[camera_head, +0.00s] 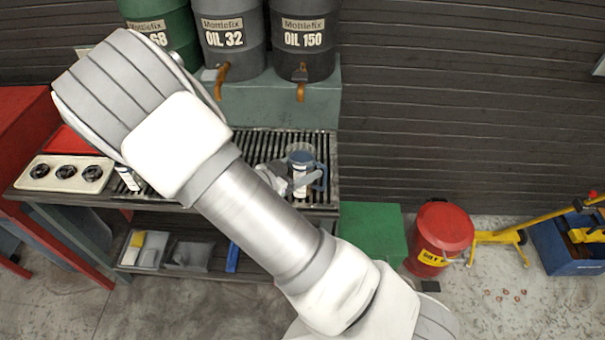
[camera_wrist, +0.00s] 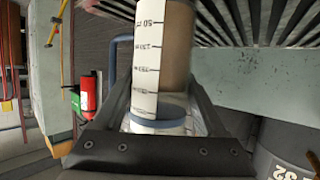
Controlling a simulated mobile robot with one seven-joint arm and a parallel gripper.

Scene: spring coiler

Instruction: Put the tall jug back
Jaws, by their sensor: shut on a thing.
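The tall jug (camera_head: 306,157) is clear with a blue tint, a handle on its right and a white scale strip. It appears over the right part of the slatted bench top (camera_head: 270,143). My gripper (camera_head: 288,182) is shut on the jug from its left and front side. In the wrist view the jug (camera_wrist: 176,50) sits between the two fingers, its marked scale facing the camera. I cannot tell whether its base touches the slats. My arm hides part of the bench.
Oil drums with orange taps, such as the OIL 150 drum (camera_head: 304,40), stand on a grey-green stand (camera_head: 262,103) behind the bench. A pale tray with three black round parts (camera_head: 66,173) is at the left. A green box (camera_head: 371,230) and a red bin (camera_head: 440,235) stand right of the bench.

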